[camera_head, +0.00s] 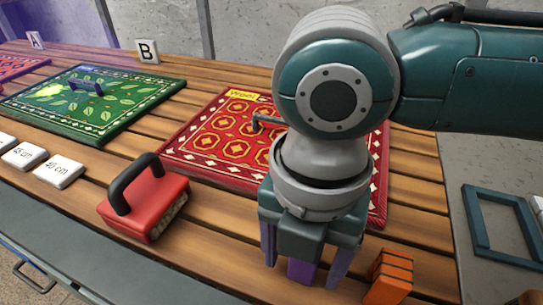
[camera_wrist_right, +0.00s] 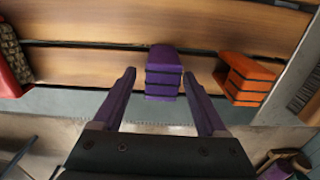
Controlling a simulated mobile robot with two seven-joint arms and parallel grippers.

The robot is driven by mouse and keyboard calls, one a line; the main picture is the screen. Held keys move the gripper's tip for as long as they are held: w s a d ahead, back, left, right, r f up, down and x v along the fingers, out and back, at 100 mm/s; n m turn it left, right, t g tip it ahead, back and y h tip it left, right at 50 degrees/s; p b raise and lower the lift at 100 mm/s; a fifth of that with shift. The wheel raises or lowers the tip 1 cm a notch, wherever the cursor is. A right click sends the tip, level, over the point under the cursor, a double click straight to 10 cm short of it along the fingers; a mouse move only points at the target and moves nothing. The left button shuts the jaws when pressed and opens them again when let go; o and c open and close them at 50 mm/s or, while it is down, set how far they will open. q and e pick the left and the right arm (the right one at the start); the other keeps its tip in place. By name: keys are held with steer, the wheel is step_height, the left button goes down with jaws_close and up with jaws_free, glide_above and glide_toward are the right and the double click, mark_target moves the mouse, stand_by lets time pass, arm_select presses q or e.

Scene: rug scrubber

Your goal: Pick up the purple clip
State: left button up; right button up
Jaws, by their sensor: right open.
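The purple clip (camera_wrist_right: 163,72) lies on the wooden slatted table near its front edge, a stack of dark-lined layers. In the right wrist view it appears between the two fingertips of my right gripper (camera_wrist_right: 160,78), with gaps on both sides. In the head view my right gripper (camera_head: 303,268) points down over the front of the table, and part of the purple clip (camera_head: 300,270) shows between its fingers. The gripper is open and holds nothing. Its body hides the clip's upper part in the head view. My left gripper is not in view.
An orange clip (camera_head: 390,277) lies close to the right of the purple one. A red scrub brush (camera_head: 145,205) with a black handle stands to the left. A red patterned rug (camera_head: 215,135) lies behind. A blue-grey frame (camera_head: 480,235) lies at the right.

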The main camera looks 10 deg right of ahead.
steer(key=shift+s+f, duration=0.1)
steer(key=shift+f, duration=0.55)
jaws_close()
